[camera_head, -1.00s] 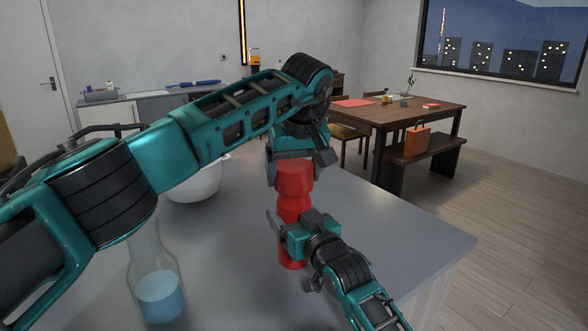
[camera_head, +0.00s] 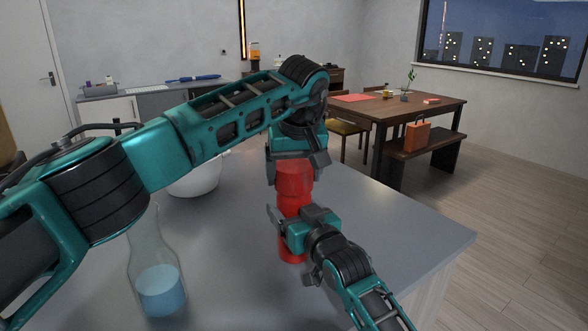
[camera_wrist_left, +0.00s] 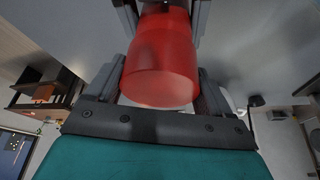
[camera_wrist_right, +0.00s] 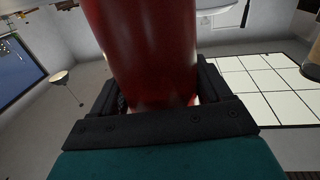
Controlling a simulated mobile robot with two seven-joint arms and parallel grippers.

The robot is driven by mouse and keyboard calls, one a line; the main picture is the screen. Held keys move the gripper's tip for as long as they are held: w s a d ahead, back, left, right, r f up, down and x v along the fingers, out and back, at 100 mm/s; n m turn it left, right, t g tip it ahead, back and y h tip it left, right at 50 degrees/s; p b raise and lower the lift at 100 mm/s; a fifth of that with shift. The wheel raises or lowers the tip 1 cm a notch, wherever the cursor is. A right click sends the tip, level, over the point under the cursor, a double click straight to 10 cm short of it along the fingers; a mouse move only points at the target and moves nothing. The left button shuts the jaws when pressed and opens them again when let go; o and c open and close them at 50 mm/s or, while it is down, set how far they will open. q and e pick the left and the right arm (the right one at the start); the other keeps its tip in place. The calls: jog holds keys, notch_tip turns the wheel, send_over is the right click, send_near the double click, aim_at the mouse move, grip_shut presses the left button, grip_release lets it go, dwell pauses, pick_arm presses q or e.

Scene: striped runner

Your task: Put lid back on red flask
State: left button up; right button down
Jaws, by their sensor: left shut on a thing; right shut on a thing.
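The red flask (camera_head: 291,208) stands upright on the grey counter, its lower part partly covered by my right gripper. My right gripper (camera_head: 287,229) is shut on the flask's body, which also fills the middle of the right wrist view (camera_wrist_right: 148,50). The red lid (camera_head: 295,178) is at the top of the flask. My left gripper (camera_head: 295,172) is above it and shut on the lid, which shows between the fingers in the left wrist view (camera_wrist_left: 160,70). The lid looks in line with the flask and touching it; whether it is fully seated I cannot tell.
A clear bottle with blue liquid (camera_head: 160,288) stands on the counter (camera_head: 400,225) at the front left. A white rounded vessel (camera_head: 196,180) is behind my left arm. The counter right of the flask is clear. A wooden table (camera_head: 375,112) and bench are beyond.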

aim_at(297, 162)
pick_arm(q)
jog(key=m+h, duration=0.1)
jog(key=m, duration=0.2)
jog(key=shift+a+m, duration=0.15)
jog(key=shift+m, duration=0.15)
jog(key=m+h, duration=0.2)
jog(key=m, duration=0.3)
jog(key=shift+g, duration=0.4)
jog(key=o, duration=0.9)
jog(key=shift+r, duration=0.1)
notch_tip(297, 162, up, 4)
jog(key=shift+r, duration=0.15)
